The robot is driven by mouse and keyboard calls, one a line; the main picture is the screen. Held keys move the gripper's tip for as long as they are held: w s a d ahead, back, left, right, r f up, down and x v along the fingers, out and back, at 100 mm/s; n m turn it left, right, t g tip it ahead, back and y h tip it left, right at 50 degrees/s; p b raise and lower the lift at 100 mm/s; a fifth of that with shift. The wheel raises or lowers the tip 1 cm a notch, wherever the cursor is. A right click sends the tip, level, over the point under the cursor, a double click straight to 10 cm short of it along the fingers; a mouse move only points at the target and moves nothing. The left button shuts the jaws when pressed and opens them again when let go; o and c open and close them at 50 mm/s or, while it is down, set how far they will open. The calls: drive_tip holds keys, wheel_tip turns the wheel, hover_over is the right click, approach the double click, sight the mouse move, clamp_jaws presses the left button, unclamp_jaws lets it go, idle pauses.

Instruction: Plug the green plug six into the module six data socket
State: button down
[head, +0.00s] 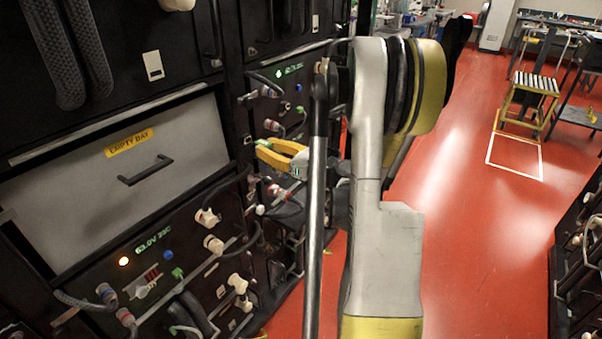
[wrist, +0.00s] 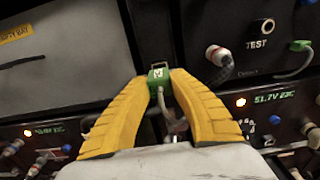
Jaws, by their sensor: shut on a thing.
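In the wrist view, my gripper (wrist: 159,84) has its two yellow fingers shut on a green plug (wrist: 158,74) with a pale mark on its face. A pale cable runs back from the plug between the fingers. A metal-looking bracket or loop shows just beyond the plug, against a dark panel. I cannot tell whether the plug touches the panel or sits in a socket. In the head view, my gripper (head: 268,150) is at the rack front, partly behind my arm, and the plug is not clear. I cannot make out which socket is module six's.
In the wrist view, another green plug (wrist: 300,46) with a cable sits at right, near a TEST port (wrist: 262,27). A lit display (wrist: 273,97) is below. In the head view, an empty bay drawer (head: 120,180) is at left. Red floor (head: 470,230) is open at right.

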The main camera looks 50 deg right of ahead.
drive_tip(key=shift+s+d+b, duration=0.15)
drive_tip(key=shift+s+b, duration=0.15)
drive_tip(key=shift+s, duration=1.7)
